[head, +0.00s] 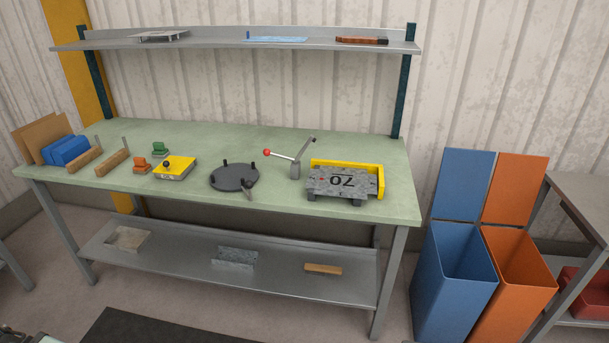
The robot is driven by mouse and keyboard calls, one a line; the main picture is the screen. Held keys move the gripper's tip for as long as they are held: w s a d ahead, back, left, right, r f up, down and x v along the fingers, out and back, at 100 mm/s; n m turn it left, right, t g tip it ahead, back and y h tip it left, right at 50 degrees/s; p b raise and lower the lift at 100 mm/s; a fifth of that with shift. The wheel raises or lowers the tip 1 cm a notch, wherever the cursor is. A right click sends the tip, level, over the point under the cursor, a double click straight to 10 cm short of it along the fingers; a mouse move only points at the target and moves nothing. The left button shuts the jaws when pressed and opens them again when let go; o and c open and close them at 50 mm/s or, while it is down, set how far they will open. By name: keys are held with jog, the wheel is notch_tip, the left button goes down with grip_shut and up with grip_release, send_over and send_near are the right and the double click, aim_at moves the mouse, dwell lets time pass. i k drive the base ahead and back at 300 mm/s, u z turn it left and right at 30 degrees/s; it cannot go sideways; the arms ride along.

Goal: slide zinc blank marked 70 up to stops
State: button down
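The zinc blank marked 70 (340,181) is a mottled grey plate lying flat at the right end of the green workbench (215,200). Its number reads upside down from here. A yellow raised edge (345,164) runs behind it and along its right side. Dark supports show under the blank's front. Whether the blank touches the yellow edge is too small to tell, and separate stops cannot be made out. A lever with a red ball (267,153) stands just left of the blank on a grey post. My gripper is not in view.
A dark round plate (234,178), a yellow block with a black knob (175,168) and small clamps stand left on the bench. A shelf (240,44) hangs above the bench's back. Blue (453,280) and orange (515,275) bins stand right. Floor shows in front.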

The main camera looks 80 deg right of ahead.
aim_at(330, 180)
jog(key=z, duration=1.25)
jog(key=i, duration=0.7)
jog(key=z, duration=0.05)
